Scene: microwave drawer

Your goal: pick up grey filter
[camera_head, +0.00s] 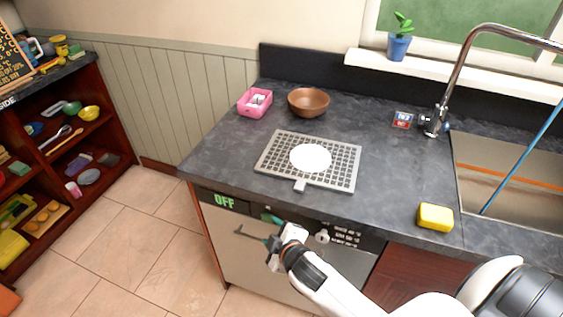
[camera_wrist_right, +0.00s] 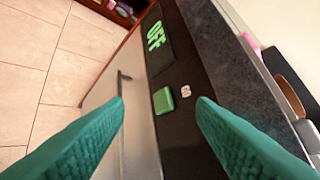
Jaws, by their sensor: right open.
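The grey filter (camera_head: 277,151), a flat perforated grid with a white round patch in its middle and a small tab at its front edge, lies flat on the dark counter (camera_head: 213,153). My right gripper (camera_head: 268,231) is open and empty in front of the appliance front, below and in front of the filter, apart from it. In the right wrist view its teal fingers (camera_wrist_right: 160,101) are spread, with a green button (camera_wrist_right: 164,100) seen between them. I cannot clearly make out the filter in that view. My left gripper is not in view.
A pink box (camera_head: 255,102) and a brown bowl (camera_head: 308,102) stand behind the filter. A yellow sponge (camera_head: 435,216) lies near the sink (camera_head: 520,165) at right. The panel display reads OFF (camera_head: 223,201). A handle (camera_wrist_right: 122,88) projects from the appliance front.

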